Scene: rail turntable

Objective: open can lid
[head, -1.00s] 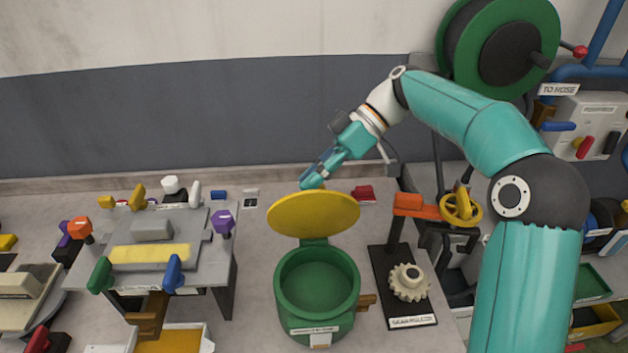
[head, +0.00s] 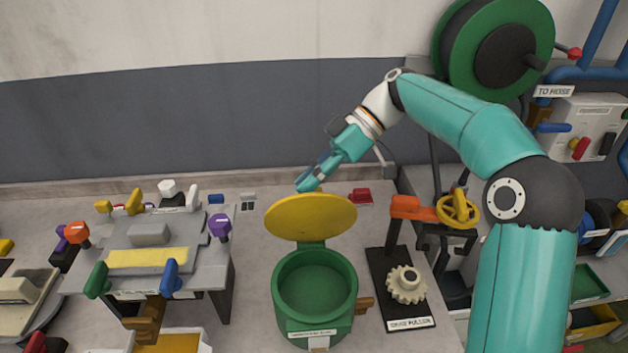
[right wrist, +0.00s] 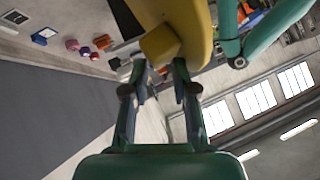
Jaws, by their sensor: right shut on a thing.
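The green can (head: 315,295) stands on the bench, its round mouth uncovered and its inside visible. Its yellow lid (head: 311,217) is swung up and back on the hinge at the can's rear rim, tilted steeply. My right gripper (head: 306,184) is behind the lid's upper edge. In the right wrist view, its two fingers (right wrist: 160,78) are at a yellow block (right wrist: 160,44) on the lid's outer side, and the gripper is shut on the lid there. The exact contact is hidden in the head view. My left gripper is not in view.
A grey stand with coloured handles (head: 150,235) is left of the can. A gear on a black plate (head: 406,284) and an orange-armed fixture with a yellow wheel (head: 458,209) are at right. A small red object (head: 361,196) lies behind. The wall is close behind the bench.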

